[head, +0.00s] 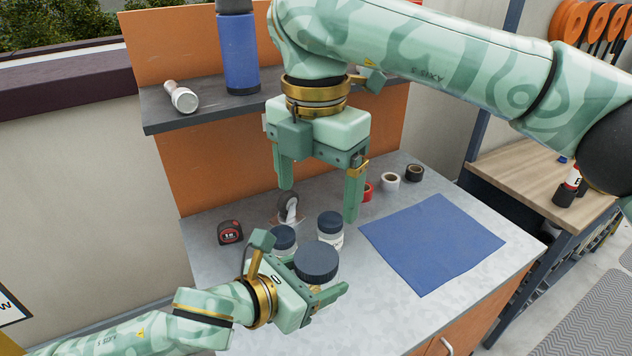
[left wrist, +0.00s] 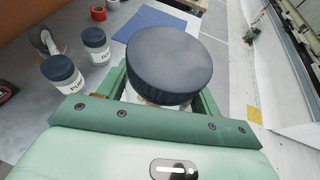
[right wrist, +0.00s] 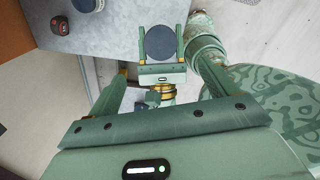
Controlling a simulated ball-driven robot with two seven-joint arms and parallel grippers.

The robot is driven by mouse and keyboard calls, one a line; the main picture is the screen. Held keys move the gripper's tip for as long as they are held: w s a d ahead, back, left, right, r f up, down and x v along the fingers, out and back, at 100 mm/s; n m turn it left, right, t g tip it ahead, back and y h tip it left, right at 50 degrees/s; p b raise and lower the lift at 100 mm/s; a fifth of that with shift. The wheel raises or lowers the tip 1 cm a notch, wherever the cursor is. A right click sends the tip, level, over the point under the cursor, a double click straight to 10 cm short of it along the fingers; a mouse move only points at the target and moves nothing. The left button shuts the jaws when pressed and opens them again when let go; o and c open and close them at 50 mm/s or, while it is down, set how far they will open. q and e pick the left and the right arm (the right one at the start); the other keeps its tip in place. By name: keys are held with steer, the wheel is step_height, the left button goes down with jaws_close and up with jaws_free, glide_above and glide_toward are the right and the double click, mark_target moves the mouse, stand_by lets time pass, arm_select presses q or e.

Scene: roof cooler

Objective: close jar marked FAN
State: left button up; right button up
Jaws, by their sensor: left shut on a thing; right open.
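My left gripper (head: 318,289) is shut on a jar with a wide dark blue lid (head: 316,262), held upright over the front of the bench. The lid sits on top of this jar in the left wrist view (left wrist: 170,62) and the right wrist view (right wrist: 160,43). Its label is hidden, so I cannot read FAN, nor tell how tightly the lid is on. My right gripper (head: 319,202) is open, empty and pointing down, above and behind the held jar. Two other lidded jars stand on the bench, one marked with PUM (left wrist: 62,76) and one with a partly readable label (left wrist: 96,46).
A blue mat (head: 432,243) lies on the right of the grey bench. Tape rolls (head: 390,181), a tape measure (head: 230,232) and a caster wheel (head: 288,203) stand toward the back. A shelf above holds a blue bottle (head: 239,52) and a flashlight (head: 182,97).

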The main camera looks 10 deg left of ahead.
stand_by(0.3)
